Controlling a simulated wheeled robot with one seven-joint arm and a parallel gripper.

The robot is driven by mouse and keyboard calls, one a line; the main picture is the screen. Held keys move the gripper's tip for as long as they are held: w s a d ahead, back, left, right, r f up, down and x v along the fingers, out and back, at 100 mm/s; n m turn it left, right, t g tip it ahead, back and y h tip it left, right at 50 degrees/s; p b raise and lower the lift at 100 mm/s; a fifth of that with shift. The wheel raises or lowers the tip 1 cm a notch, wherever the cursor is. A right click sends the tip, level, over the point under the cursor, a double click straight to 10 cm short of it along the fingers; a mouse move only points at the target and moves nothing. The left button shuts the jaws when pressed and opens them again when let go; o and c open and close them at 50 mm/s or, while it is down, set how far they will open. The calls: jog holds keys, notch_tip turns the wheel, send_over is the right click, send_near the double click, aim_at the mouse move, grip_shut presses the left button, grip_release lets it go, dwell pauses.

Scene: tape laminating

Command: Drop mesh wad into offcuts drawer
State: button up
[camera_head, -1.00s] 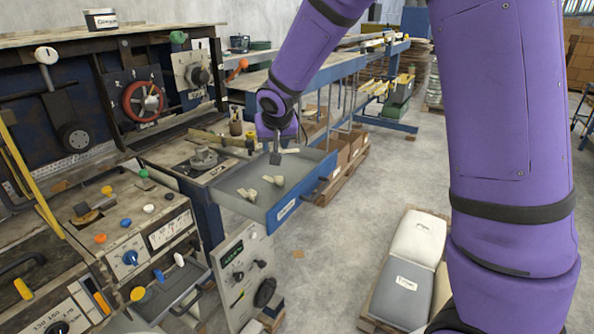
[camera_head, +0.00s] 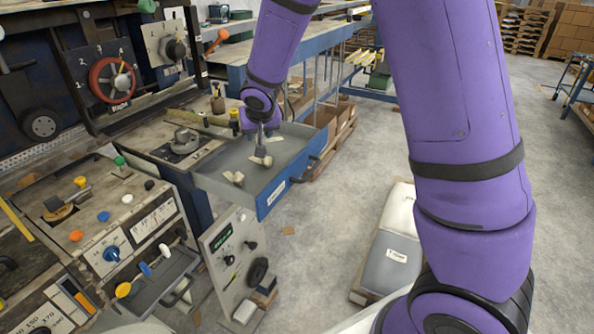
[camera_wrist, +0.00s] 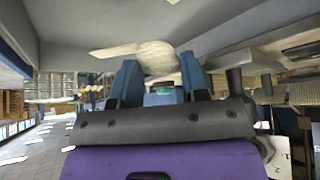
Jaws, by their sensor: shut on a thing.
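The offcuts drawer (camera_head: 288,182) stands pulled out, with a grey inside and a blue front bearing a white label. My gripper (camera_head: 261,154) points down into it and is shut on a pale mesh wad (camera_head: 264,162), low over or at the drawer floor; contact with the floor cannot be told. Another pale wad (camera_head: 235,178) lies in the drawer, left of my gripper. In the wrist view, my gripper's two blue-grey fingers (camera_wrist: 160,78) have the pale wad (camera_wrist: 155,55) at their tips, with grey drawer surface beyond.
A control panel with coloured knobs (camera_head: 110,225) stands at the left, with a small grey tray (camera_head: 165,280) in front. A worktop with a metal fixture (camera_head: 185,142) adjoins the drawer. White and grey sacks (camera_head: 390,258) lie on the floor at right. Open floor (camera_head: 320,220) separates them.

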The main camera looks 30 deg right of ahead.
jog(key=shift+f, duration=0.1)
jog(key=o, duration=1)
jog(key=shift+s, duration=0.1)
jog(key=v, duration=1)
jog(key=shift+s+r, duration=0.15)
jog(key=shift+r, duration=0.2)
jog(key=s+d+r, duration=0.3)
jog(key=s+r, duration=0.1)
jog(key=s, duration=0.3)
jog(key=s+d+r+g, duration=0.1)
jog(key=s+d+r, duration=0.2)
jog(key=s, duration=0.4)
jog(key=s+d+r, duration=0.3)
jog(key=s+r, duration=0.1)
jog(key=s, duration=0.4)
jog(key=shift+n+y, duration=0.5)
jog(key=shift+n, duration=0.4)
jog(key=s, duration=0.6)
jog(key=s+a, duration=0.1)
jog(key=s, duration=0.2)
jog(key=shift+s+f, duration=0.15)
jog(key=shift+f, duration=0.05)
